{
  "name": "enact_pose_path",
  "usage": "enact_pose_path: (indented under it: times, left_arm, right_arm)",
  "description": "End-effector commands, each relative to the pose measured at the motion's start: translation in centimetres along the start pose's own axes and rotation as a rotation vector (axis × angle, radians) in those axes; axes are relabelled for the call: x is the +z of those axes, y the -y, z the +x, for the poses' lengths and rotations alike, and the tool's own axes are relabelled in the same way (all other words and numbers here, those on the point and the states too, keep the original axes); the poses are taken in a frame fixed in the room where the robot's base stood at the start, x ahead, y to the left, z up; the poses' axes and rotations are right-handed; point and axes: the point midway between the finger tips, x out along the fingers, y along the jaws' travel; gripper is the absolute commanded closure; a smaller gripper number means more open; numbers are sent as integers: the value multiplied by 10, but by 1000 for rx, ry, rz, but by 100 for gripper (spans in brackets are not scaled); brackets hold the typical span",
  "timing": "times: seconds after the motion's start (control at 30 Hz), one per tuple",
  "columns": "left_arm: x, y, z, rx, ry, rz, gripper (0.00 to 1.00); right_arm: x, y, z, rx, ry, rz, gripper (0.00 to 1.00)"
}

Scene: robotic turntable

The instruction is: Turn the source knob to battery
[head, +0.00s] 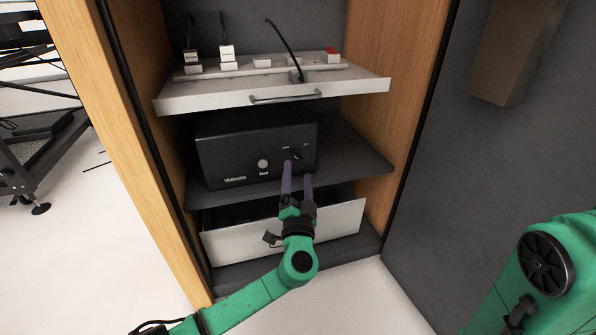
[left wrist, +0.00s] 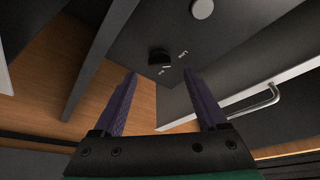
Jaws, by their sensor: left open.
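The source knob (head: 297,156) is a small dark knob on the front of a black box (head: 222,160), on the middle shelf of the cabinet. Small labels sit above it, one on each side; its exact setting is too small to tell. In the left wrist view the knob (left wrist: 159,57) shows upside down, between and beyond the fingertips. My left gripper (head: 297,171) is open, its two purple fingers pointing at the panel just in front of the knob. In the left wrist view the gap between the fingers (left wrist: 161,77) is empty. My right gripper is out of view.
A round white test button (head: 263,164) sits left of the knob. Above, a pulled-out drawer (head: 210,99) holds a power strip with plugs. Below, another drawer (head: 335,228) is open under my left arm. Wooden cabinet sides (head: 408,90) flank the shelves.

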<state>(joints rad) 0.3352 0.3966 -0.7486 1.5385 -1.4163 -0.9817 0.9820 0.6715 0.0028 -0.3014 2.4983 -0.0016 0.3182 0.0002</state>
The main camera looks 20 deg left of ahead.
Motion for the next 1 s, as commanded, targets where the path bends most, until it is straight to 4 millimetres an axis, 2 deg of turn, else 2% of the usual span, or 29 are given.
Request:
enact_pose_path:
  times: [0.1, 0.2, 0.47, 0.5, 0.57, 0.6, 0.7, 1.0]
  left_arm:
    - [2, -2, 24, -2, -1, 2, 25]
    - [1, -1, 36, 0, 0, 1, 25]
    - [0, 0, 40, 1, 1, 1, 25]
    - [0, 0, 40, 1, 1, 1, 29]
    - [0, 0, 40, 1, 1, 1, 52]
    - [0, 0, 40, 1, 1, 1, 67]
    - [0, 0, 40, 1, 1, 1, 100]
    - [0, 1, 40, 11, 1, 22, 100]
  right_arm:
    - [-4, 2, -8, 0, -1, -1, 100]
    - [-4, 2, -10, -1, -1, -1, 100]
    - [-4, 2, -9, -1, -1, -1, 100]
    - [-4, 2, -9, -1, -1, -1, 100]
    - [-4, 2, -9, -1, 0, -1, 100]
    - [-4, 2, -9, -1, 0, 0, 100]
    - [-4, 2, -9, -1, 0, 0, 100]
    - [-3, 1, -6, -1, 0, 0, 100]
